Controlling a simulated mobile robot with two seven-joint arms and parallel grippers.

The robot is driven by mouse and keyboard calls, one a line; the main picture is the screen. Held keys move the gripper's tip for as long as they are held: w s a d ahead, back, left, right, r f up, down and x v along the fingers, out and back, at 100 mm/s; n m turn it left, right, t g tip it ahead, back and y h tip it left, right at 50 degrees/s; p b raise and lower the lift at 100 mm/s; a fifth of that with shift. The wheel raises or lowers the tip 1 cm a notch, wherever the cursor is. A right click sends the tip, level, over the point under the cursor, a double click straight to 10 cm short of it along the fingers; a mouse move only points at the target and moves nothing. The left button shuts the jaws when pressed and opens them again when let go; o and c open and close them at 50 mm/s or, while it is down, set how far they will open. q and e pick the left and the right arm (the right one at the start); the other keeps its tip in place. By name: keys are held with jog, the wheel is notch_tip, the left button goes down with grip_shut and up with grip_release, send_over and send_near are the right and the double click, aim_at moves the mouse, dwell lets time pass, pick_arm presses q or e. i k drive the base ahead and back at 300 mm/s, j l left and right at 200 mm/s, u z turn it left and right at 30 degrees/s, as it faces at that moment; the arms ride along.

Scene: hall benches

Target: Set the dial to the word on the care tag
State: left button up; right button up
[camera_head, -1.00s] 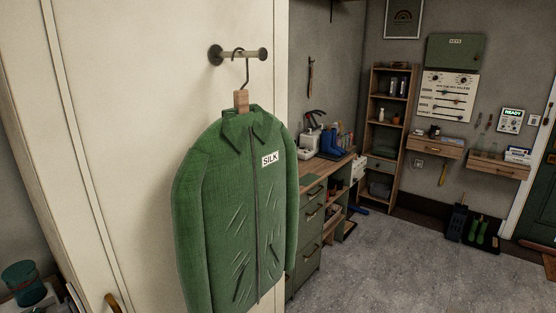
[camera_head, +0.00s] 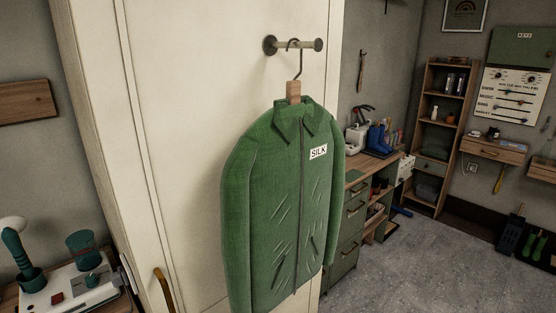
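The care tag (camera_head: 318,152) is a white label on the chest of a green jacket (camera_head: 275,200), and it reads "SILK". The jacket hangs on a hanger with a wooden block (camera_head: 293,92) from a peg (camera_head: 292,45) on a cream cabinet door. A white panel (camera_head: 514,95) on the far right wall carries two small knobs and several sliders; its lettering is too small to read surely. I cannot tell which dial the task means. Neither of my grippers is in view.
At the lower left, a white appliance (camera_head: 75,288) with a teal cup stands on a wooden surface. A workbench (camera_head: 365,185) with drawers and a shelf unit (camera_head: 436,135) stand beyond the jacket. The grey floor (camera_head: 410,265) at the lower right is mostly clear.

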aim_at(92, 280)
jog(key=u, duration=1.7)
jog(key=i+j, duration=0.15)
jog(key=j, duration=0.25)
